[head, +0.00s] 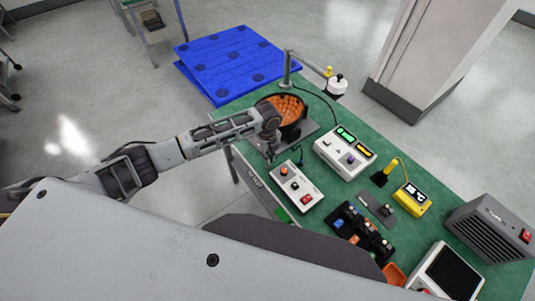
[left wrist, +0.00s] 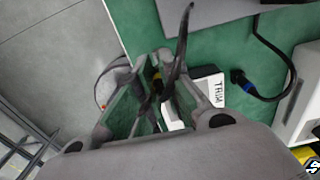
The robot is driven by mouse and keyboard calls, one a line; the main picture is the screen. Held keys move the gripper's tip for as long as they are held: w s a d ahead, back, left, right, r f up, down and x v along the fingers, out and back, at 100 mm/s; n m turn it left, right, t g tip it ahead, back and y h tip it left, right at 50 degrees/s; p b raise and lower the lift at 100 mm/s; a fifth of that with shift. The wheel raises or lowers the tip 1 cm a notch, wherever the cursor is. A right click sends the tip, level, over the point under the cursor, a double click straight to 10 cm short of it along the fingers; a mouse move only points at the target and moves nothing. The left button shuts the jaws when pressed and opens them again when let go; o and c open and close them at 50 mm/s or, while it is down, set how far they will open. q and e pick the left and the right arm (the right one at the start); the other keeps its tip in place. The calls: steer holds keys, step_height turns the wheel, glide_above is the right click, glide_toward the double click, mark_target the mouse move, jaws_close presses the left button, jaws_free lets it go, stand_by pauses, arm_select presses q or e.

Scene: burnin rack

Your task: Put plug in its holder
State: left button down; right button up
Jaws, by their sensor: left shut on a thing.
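My left gripper (head: 269,153) hangs at the near left edge of the green bench, beside the white control box. In the left wrist view its fingers (left wrist: 155,88) are shut on a dark plug (left wrist: 154,76) with a yellow part, mostly hidden between them. A dark, curved lead rises beside the fingers. Another black plug with a blue band (left wrist: 239,77) lies on the bench with its cable, apart from the gripper. I cannot tell which thing is the holder. My right gripper is not in view.
The white control box (head: 306,199), a white instrument (head: 337,157), a black block with coloured parts (head: 347,212) and a yellow meter (head: 412,208) crowd the bench (head: 325,208). A grey vented box (head: 490,232) stands right.

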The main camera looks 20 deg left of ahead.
arm_select(q)
steer(key=shift+f+b, duration=0.35)
steer(key=shift+f, duration=0.75)
steer(key=shift+p, duration=0.7)
stand_by(0.8)
steer(key=shift+p, duration=0.45)
stand_by(0.8)
steer(key=shift+f+b, duration=0.6)
steer(key=shift+f, duration=0.5)
stand_by(0.7)
steer(key=c, duration=1.5)
jaws_free()
steer(key=shift+r, duration=0.15)
